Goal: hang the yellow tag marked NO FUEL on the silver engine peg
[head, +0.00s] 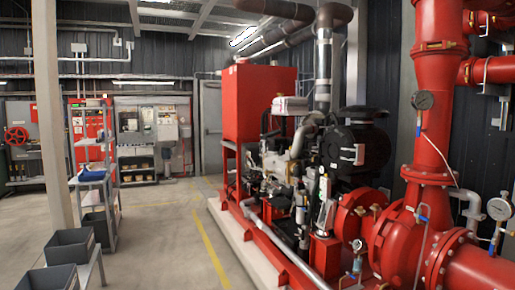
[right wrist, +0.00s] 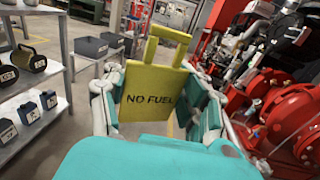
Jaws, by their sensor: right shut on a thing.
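The yellow tag (right wrist: 147,88) marked NO FUEL is in the right wrist view, with its text facing the camera and its yellow loop at the top. My right gripper (right wrist: 154,108), with teal and pale fingers on both sides of the tag, is shut on it and holds it up off the floor. The engine (head: 290,165) stands behind the red pump pipework in the head view. I cannot make out the silver peg on it for certain. Neither gripper shows in the head view, and my left gripper is in no view.
Red pump pipes (head: 430,190) with gauges fill the right side. Dark grey bins (head: 70,247) stand at the lower left, beside a post (head: 47,100). A shelf (right wrist: 38,85) with dark containers is at left in the wrist view. The floor (head: 165,235) between is clear.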

